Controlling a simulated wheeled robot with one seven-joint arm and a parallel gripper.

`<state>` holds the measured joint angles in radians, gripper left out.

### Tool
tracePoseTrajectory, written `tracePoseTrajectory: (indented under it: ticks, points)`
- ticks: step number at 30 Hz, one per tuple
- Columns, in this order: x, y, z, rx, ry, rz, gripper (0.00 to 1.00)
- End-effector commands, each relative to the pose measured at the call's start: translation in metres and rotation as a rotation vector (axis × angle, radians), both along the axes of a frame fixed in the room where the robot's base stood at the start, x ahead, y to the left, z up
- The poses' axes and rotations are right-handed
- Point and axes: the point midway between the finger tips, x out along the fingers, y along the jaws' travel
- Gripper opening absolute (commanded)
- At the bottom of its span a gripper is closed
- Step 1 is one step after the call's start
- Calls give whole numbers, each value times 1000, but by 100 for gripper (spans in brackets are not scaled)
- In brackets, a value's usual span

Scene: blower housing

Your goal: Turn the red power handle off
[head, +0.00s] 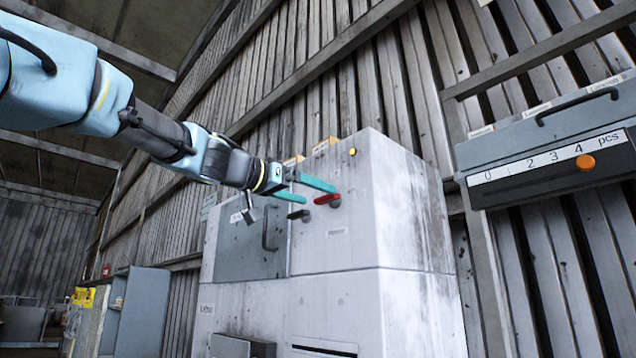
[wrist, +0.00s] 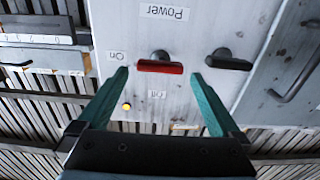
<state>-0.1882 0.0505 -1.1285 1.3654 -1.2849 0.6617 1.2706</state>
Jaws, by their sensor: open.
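The red power handle (head: 327,199) is on the front of a pale grey cabinet, near its top. In the wrist view the red handle (wrist: 160,67) lies level across the picture, roughly in line with the "On" label (wrist: 117,57) at its left. The "Off" label (wrist: 157,95) is below it in that picture. My gripper (head: 320,195) is open, with its teal fingers pointing at the panel. In the wrist view my gripper (wrist: 159,75) has one fingertip on each side of the red handle. I see no contact; the depth gap is hard to judge.
A black handle (wrist: 230,60) is right beside one fingertip in the wrist view. The cabinet (head: 340,260) has a grey door with a bar handle (head: 268,228) and a yellow lamp (head: 352,152). A numbered slider box (head: 550,150) is at the right.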

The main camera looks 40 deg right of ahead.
Motion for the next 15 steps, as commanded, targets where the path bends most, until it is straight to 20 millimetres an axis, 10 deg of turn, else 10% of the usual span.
tracePoseTrajectory:
  ticks: [15]
  points:
    - [0,-26,-1,1,-1,0,100]
